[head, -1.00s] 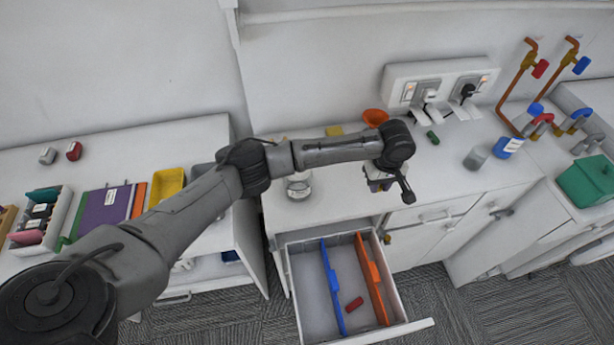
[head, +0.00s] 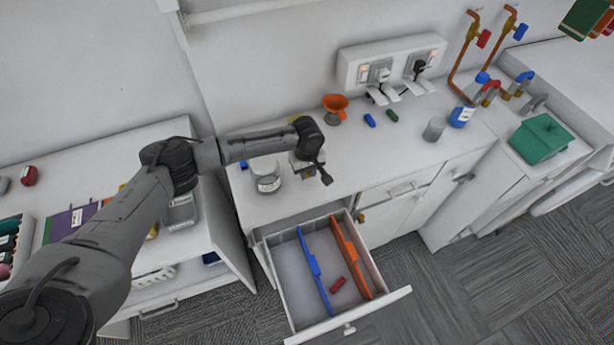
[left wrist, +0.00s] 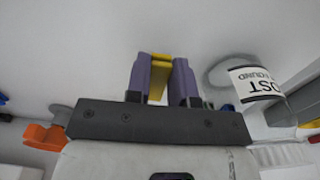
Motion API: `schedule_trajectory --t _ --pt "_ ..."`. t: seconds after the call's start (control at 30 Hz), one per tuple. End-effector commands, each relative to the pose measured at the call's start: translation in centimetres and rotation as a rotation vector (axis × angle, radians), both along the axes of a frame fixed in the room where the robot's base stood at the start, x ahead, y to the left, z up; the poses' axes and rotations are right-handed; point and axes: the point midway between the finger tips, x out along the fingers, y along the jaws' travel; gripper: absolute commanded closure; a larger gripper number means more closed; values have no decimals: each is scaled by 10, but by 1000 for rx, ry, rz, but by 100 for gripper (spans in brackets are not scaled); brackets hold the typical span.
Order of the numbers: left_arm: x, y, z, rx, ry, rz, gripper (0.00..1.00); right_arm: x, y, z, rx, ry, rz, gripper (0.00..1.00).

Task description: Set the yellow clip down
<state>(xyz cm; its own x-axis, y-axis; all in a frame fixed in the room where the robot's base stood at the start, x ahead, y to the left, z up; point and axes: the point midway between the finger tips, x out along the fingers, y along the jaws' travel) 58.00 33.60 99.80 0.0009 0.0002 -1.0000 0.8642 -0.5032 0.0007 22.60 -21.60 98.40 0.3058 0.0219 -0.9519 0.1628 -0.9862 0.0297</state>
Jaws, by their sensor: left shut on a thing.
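The yellow clip (left wrist: 158,75) is pinched between the two purple fingers of my left gripper (left wrist: 160,82) in the left wrist view. In the head view my left gripper (head: 305,168) hangs over the counter (head: 340,180), just right of the labelled jar (head: 268,180). Its fingers and the clip are mostly hidden there by my wrist. I cannot tell whether the clip touches the counter. My right gripper is not in view.
The jar also shows close by in the left wrist view (left wrist: 255,85). An orange funnel (head: 335,107), a blue clip (head: 369,120) and a green clip (head: 392,115) lie behind. An open drawer (head: 270,255) with dividers is below. The counter right of my gripper is bare.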

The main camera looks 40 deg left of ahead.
Motion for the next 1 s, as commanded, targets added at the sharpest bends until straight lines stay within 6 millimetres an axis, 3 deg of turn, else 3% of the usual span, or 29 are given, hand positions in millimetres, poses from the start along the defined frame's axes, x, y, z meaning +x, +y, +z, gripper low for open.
schedule_trajectory --t 0.23,0.73,0.77,1.0 --pt "-1 -1 -30 0 2 -1 100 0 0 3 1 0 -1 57" --pt "0 -1 -38 1 1 0 100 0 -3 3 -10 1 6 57" --pt "0 -1 -37 1 1 -1 76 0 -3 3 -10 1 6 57" --pt "0 0 -37 1 1 -1 53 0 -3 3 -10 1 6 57"
